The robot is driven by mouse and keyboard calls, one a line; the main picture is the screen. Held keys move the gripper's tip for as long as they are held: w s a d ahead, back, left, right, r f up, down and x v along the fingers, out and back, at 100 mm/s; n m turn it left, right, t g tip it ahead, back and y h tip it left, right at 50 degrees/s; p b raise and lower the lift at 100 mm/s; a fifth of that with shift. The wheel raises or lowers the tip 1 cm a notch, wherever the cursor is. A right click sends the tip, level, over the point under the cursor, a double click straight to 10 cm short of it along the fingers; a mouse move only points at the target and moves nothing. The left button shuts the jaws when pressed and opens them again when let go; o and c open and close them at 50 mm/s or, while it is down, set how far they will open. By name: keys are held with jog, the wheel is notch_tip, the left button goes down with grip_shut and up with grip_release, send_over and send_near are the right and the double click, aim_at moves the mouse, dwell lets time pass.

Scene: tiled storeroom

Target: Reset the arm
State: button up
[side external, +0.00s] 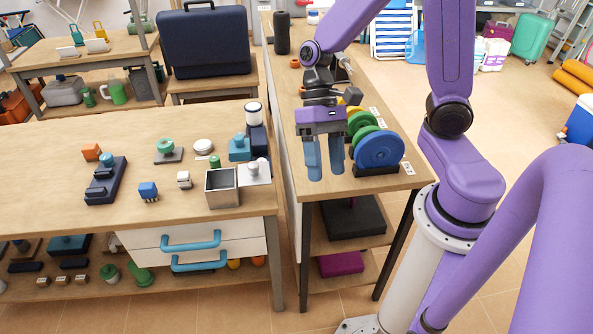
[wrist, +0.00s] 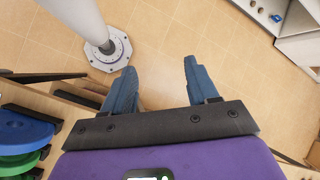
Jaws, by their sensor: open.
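My gripper (side external: 324,172) has a purple body and two blue fingers pointing down. In the side external view it hangs in the air in front of the right-hand table, left of the upright discs. In the wrist view my gripper (wrist: 160,82) shows its two fingers spread well apart. Nothing is between them, and the tiled floor shows beyond. My purple arm rises from the base at the right and bends over to the gripper.
A rack of blue and green discs (side external: 380,150) stands close right of the gripper. The left workbench (side external: 60,150) carries a grey open box (side external: 221,188) and several small parts. A dark blue case (side external: 205,42) stands behind.

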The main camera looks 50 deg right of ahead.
jog(key=s+d+r+n+t+h, duration=0.1)
jog(key=s+n+t+h, duration=0.1)
jog(key=s+n, duration=0.2)
jog(key=s+d+r+n+t+h, duration=0.2)
jog(key=s+n+t, duration=0.1)
jog(key=n, duration=0.7)
jog(key=shift+s+d+r, duration=0.15)
jog(key=shift+s+r, duration=0.1)
jog(key=shift+s, duration=0.45)
